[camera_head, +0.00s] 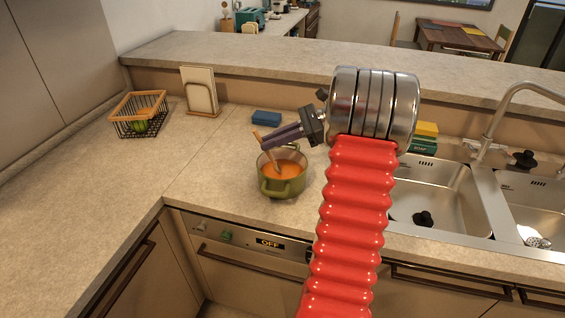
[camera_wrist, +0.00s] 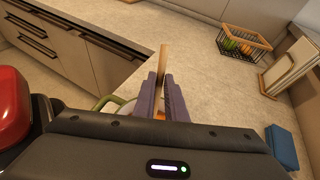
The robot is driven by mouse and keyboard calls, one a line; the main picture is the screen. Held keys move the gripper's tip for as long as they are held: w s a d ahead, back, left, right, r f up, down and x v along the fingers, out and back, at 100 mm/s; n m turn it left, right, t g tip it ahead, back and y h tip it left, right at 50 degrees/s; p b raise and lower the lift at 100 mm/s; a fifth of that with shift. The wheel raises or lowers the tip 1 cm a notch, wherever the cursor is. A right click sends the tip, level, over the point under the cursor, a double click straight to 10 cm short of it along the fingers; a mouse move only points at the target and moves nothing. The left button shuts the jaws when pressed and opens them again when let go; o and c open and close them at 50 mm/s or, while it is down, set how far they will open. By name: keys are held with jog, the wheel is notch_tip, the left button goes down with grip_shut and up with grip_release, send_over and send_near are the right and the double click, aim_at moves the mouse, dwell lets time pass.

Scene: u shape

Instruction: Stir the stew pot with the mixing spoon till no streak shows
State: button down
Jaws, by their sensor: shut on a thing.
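The green stew pot (camera_head: 281,186) stands on the counter in the head view, with orange stew (camera_head: 289,166) inside. The wooden mixing spoon (camera_head: 272,155) leans in the pot with its lower end in the stew. My gripper (camera_head: 265,146) is above the pot's left rim, shut on the spoon's handle. In the wrist view the spoon's handle (camera_wrist: 162,62) stands up between the two purple fingers of my gripper (camera_wrist: 162,85). Whether streaks show in the stew is too small to tell.
A blue block (camera_head: 266,118) lies behind the pot, left of my arm. A wire basket (camera_head: 140,114) and a napkin holder (camera_head: 200,92) stand at the back left. The sink (camera_head: 433,190) is to the right. The counter left of the pot is clear.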

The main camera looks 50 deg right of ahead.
jog(key=shift+w+a+r, duration=0.2)
jog(key=shift+a+r, duration=0.1)
jog(key=shift+r, duration=0.55)
jog(key=shift+w+a+r, duration=0.15)
jog(key=shift+a+r, duration=0.15)
jog(key=shift+r, duration=0.5)
jog(key=shift+w+a+r, duration=0.2)
jog(key=shift+a+r, duration=0.1)
jog(key=shift+r, duration=0.55)
jog(key=shift+r, duration=2.5)
